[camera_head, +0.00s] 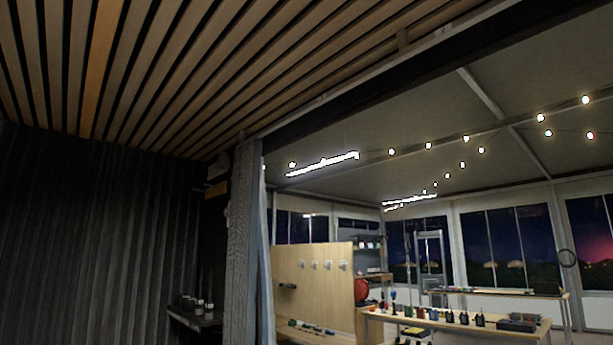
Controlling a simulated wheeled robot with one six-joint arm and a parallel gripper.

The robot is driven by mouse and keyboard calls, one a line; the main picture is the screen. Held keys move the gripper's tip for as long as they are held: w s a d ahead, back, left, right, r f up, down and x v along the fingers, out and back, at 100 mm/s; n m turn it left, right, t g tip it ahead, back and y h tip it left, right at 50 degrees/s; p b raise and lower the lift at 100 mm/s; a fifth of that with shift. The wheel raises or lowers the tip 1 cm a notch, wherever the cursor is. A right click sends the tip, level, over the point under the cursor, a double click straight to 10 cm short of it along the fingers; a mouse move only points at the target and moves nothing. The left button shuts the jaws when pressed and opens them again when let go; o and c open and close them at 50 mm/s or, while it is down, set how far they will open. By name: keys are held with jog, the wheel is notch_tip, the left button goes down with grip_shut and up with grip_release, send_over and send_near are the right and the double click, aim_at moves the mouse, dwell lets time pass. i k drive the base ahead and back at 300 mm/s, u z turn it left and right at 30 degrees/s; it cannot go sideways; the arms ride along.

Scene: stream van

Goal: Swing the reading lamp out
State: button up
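No reading lamp that I can make out shows in the head view. The only lights I see clearly are the string bulbs (465,139) and the bright light strips (323,164) under the ceiling on the right. My gripper is not in view, and neither is the rest of my arm.
A slatted wood ceiling (190,60) and a dark ribbed wall (90,230) fill the left. A post (241,240) divides this from a windowed room. There, a pegboard panel (312,285) and a table (535,326) with small items stand. A small dark shelf (200,320) holds several bottles.

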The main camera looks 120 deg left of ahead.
aim_at(223, 162)
jog(key=u, duration=4.05)
